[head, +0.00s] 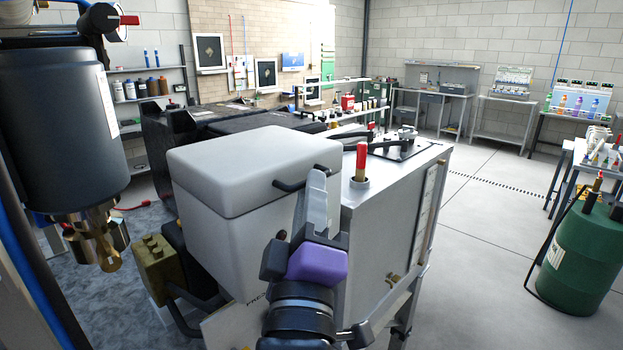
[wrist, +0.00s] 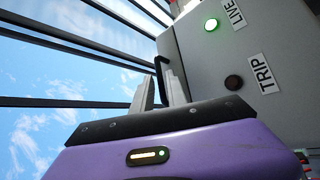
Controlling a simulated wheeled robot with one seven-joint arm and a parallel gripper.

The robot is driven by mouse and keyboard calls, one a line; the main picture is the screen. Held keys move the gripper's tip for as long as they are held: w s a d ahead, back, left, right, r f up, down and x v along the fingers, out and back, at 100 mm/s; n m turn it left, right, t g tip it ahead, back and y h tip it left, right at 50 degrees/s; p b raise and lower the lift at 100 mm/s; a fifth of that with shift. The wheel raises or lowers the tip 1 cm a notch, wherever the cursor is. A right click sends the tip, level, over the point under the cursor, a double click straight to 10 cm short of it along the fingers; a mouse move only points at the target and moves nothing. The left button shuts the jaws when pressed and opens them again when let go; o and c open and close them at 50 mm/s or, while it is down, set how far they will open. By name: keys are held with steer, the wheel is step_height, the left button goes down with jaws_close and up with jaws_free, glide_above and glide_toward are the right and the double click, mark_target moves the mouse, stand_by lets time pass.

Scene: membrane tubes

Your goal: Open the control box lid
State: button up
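The control box (head: 225,240) is a light grey box in the middle of the head view. Its rounded lid (head: 250,160) lies shut on top. A dark bar handle (head: 287,186) sticks out from the lid's front right. My gripper (head: 317,180), with a purple body, is raised just right of the handle. In the wrist view, the two grey fingers of my gripper (wrist: 159,90) stand apart. The dark handle (wrist: 160,72) shows in line with the gap between them. I cannot tell whether they touch it. The box front (wrist: 215,60) fills the right side.
The box front bears a lit green LIVE lamp (wrist: 211,25) and a dark TRIP lamp (wrist: 233,82). A metal cabinet (head: 385,215) with a red-topped post (head: 361,162) stands close right of my gripper. A green drum (head: 583,258) stands far right. Open floor (head: 480,230) lies between.

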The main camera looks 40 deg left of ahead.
steer(key=shift+w+a+r, duration=0.2)
steer(key=shift+w+a, duration=0.15)
steer(key=shift+w, duration=0.1)
jaws_close()
stand_by(1.2)
